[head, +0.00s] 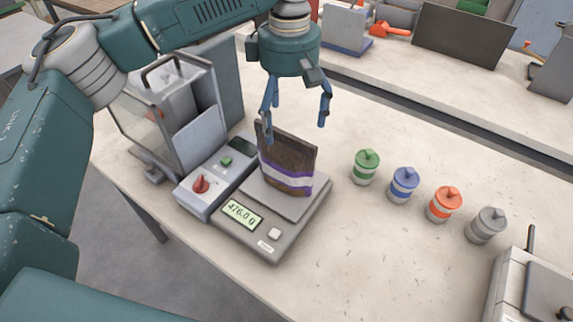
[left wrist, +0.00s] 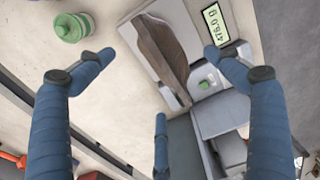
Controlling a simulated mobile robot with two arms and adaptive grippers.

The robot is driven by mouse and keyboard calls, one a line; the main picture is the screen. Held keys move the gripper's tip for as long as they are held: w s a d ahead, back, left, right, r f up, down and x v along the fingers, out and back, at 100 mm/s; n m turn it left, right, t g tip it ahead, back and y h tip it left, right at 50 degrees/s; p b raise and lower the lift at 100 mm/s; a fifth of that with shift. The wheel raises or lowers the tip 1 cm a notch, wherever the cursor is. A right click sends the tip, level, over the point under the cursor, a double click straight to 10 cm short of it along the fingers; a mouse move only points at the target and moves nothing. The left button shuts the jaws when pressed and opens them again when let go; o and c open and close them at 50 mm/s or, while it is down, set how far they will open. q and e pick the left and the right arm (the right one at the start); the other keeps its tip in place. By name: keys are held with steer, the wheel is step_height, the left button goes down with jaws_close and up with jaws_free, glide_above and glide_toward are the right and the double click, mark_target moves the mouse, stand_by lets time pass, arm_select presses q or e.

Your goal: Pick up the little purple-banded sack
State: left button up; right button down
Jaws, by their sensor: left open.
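The little sack (head: 288,160) is dark brown with a purple and white band and stands upright on the plate of a scale (head: 258,225). The scale's display reads 476.0 g. My left gripper (head: 297,116) is open and points down at the sack's top edge, with one finger overlapping the sack's left upper corner in the head view; I cannot tell whether it touches. In the left wrist view the sack (left wrist: 162,50) shows from above, beyond the spread fingers (left wrist: 165,80). My right gripper is not in view.
A bagging machine (head: 170,105) stands left of the sack, with a control box with a red knob (head: 201,184). Green (head: 366,166), blue (head: 403,184), orange (head: 444,204) and grey (head: 487,225) lidded pots stand to the right. The table's front middle is clear.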

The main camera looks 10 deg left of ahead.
mark_target(288, 148)
arm_select(q)
step_height(288, 148, down, 4)
steer(key=shift+w+p, duration=0.1)
steer(key=shift+p, duration=0.35)
steer(key=shift+f, duration=0.35)
steer(key=f, duration=0.1)
steer(key=f+p, duration=0.1)
steer(key=f, duration=0.1)
steer(key=f+p, duration=0.1)
steer(key=f, duration=0.1)
steer(key=shift+w+a, duration=0.15)
steer(key=shift+w, duration=0.1)
steer(key=shift+f, duration=0.35)
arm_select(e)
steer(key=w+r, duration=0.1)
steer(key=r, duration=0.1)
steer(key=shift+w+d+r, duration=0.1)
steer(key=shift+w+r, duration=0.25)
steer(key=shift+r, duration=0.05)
arm_select(q)
steer(key=c, duration=1.7)
steer(key=shift+c, duration=0.5)
steer(key=shift+r, duration=0.15)
